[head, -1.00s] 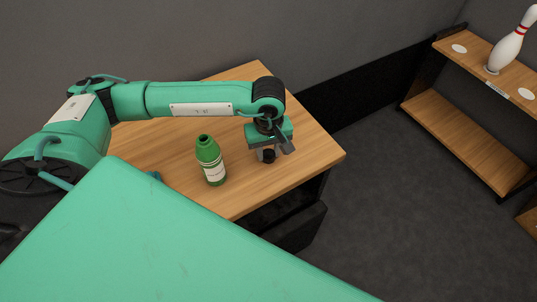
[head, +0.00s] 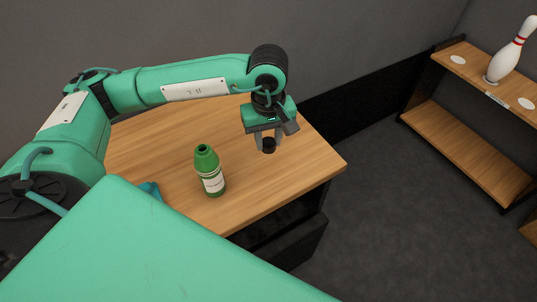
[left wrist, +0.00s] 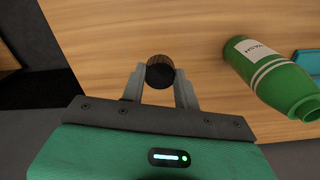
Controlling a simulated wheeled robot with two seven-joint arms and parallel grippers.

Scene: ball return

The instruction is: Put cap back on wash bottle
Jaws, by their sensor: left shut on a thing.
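The green wash bottle (head: 210,172) stands upright on the wooden table, with a white label and an open, uncapped neck. In the left wrist view the bottle (left wrist: 272,76) is at the upper right, its label partly readable. My left gripper (head: 268,142) is shut on the black cap (head: 268,146) and holds it above the table, to the right of the bottle and apart from it. The left wrist view shows the cap (left wrist: 160,73) between the two fingertips. My right gripper is not in view.
The wooden table (head: 150,140) has free room around the bottle. A teal item (head: 151,189) lies left of the bottle, partly hidden. A wooden shelf (head: 470,57) at the right holds a white bowling pin (head: 511,52) with red stripes.

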